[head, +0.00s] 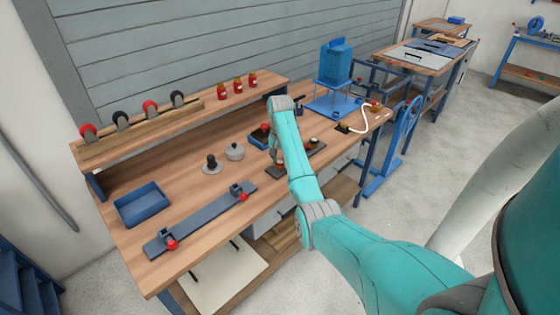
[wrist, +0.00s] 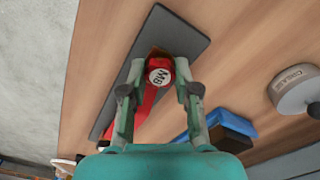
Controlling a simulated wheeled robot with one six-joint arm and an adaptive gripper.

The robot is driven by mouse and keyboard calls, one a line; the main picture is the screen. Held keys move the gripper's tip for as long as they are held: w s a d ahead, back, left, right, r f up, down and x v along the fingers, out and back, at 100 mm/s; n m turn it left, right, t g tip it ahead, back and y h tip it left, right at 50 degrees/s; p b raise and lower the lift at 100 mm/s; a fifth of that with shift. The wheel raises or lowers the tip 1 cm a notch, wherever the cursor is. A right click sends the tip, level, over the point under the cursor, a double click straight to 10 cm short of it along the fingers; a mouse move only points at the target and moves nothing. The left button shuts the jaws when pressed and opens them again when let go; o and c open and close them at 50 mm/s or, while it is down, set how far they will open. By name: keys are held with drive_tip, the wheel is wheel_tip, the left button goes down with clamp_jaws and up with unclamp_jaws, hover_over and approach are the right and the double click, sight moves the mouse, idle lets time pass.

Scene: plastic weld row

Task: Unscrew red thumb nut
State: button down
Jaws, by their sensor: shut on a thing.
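The red thumb nut (wrist: 158,62) has a round white cap marked M8 and sits over a dark grey plate (wrist: 185,33) in the wrist view. My gripper (wrist: 160,82) has one finger on each side of the nut and is shut on it. A red strip (wrist: 146,108) runs from the nut back between the fingers; I cannot tell if it is part of the nut. In the head view my gripper (head: 278,158) points down at the bench over a dark plate, and my arm largely hides the nut.
The wooden bench (head: 200,205) also carries a blue tray (head: 142,204), a grey clamp rail (head: 205,222), a round grey tin (head: 235,152) and a small blue box (wrist: 228,124) near my gripper. A blue stand with a blue container (head: 336,62) stands to the right.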

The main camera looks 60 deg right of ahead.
drive_tip(key=n, duration=0.5)
drive_tip(key=shift+n, duration=0.3)
drive_tip(key=n, duration=0.8)
drive_tip(key=shift+n, duration=0.3)
drive_tip(key=n, duration=0.4)
drive_tip(key=shift+r+n, duration=0.1)
drive_tip(key=shift+n, duration=0.2)
drive_tip(key=c, duration=0.9)
unclamp_jaws()
